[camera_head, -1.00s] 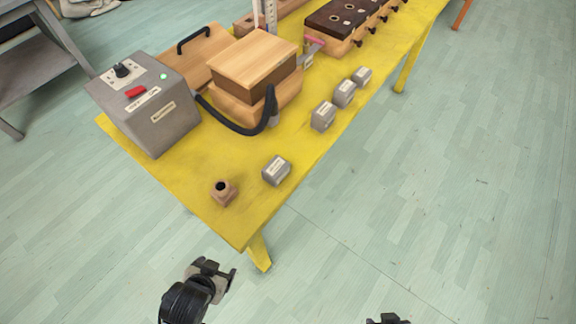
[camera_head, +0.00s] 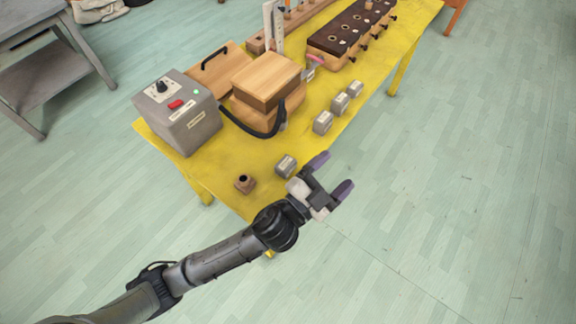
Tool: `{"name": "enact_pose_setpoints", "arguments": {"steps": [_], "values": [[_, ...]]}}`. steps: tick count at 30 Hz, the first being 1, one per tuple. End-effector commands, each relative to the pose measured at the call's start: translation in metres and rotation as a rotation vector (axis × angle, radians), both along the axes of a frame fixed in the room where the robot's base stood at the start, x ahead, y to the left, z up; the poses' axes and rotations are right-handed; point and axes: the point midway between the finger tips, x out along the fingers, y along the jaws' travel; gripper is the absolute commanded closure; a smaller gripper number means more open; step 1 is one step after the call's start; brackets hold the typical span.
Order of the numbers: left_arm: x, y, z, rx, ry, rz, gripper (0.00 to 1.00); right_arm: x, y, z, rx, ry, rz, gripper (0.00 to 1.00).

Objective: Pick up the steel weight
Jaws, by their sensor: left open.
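Several small grey metal blocks with pale labels stand on the yellow table. The nearest steel weight (camera_head: 286,165) stands alone near the table's front right edge. A row of grey weights (camera_head: 322,123) stands farther back along the right edge. My left gripper (camera_head: 332,174) is open and empty, with purple-tipped fingers pointing right and away. It shows just right of the nearest weight, around the table's right edge, and appears apart from it. Its height above the table is hard to tell. My right gripper is out of view.
A small brown block with a hole (camera_head: 245,183) sits left of the nearest weight. A grey control box (camera_head: 178,118) with a black hose and a wooden box (camera_head: 265,80) stand behind. A dark-topped wooden rack (camera_head: 350,30) is at the back. Floor to the right is clear.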

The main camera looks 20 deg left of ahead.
Motion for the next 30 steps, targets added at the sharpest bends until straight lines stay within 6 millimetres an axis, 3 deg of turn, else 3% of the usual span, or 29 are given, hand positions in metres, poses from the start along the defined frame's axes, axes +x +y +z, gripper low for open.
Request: {"name": "enact_pose_setpoints", "arguments": {"steps": [3, 6, 9, 13, 17, 21, 27, 30], "values": [[-0.002, -0.052, 0.026, 0.145, -0.283, -0.230, 0.22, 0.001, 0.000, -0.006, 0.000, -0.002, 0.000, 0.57], [-0.014, -0.088, 0.029, 0.303, -0.484, -0.442, 0.22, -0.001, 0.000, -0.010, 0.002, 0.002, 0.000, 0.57], [-0.023, -0.110, 0.013, 0.500, -0.640, -0.661, 0.22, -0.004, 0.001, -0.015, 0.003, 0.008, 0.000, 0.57], [-0.022, -0.111, -0.028, 0.815, -0.756, -0.944, 0.22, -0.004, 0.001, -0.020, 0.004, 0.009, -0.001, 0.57], [0.001, -0.075, -0.071, 1.180, -0.752, -1.192, 0.22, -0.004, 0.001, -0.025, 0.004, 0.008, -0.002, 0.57], [0.040, -0.008, -0.097, 1.561, -0.614, -1.382, 0.22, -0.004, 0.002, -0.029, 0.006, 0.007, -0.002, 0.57], [0.086, 0.087, -0.092, 1.942, -0.321, -1.497, 0.22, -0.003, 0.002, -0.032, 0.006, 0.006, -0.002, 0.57], [0.099, 0.118, -0.084, 2.046, -0.204, -1.514, 0.22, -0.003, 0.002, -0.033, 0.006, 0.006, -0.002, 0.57]]}}
